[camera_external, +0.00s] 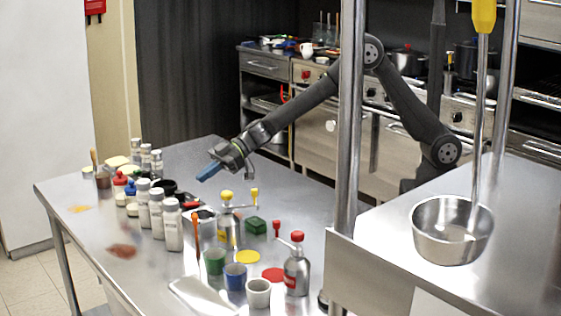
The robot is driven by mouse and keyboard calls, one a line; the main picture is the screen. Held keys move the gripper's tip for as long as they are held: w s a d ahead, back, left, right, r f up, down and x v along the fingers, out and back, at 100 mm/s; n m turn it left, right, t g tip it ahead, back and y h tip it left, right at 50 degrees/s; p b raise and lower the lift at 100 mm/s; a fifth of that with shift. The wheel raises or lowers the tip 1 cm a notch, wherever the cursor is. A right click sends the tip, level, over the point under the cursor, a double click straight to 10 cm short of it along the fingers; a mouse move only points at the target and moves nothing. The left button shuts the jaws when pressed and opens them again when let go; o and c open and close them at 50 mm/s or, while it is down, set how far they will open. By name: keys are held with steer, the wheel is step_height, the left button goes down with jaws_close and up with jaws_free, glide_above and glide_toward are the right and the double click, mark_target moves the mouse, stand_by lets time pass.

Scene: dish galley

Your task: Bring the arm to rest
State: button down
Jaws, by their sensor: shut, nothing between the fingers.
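My gripper (208,172) hangs over the middle of the steel table (185,152), pointing down and to the left. Its blue fingers are together with nothing between them. It is above the table and apart from the things below it. My arm reaches in from the right, bent high at the elbow behind a steel post.
White-labelled bottles (172,225) stand left of my gripper. A yellow-topped dispenser (228,220), a red-topped dispenser (297,265), a green block (255,226) and small cups (235,276) stand in front. A steel bowl (425,238) sits on the right counter. The table's back is clear.

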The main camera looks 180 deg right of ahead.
steer(key=shift+s+a+r, duration=0.2)
steer(key=shift+s+a, duration=0.15)
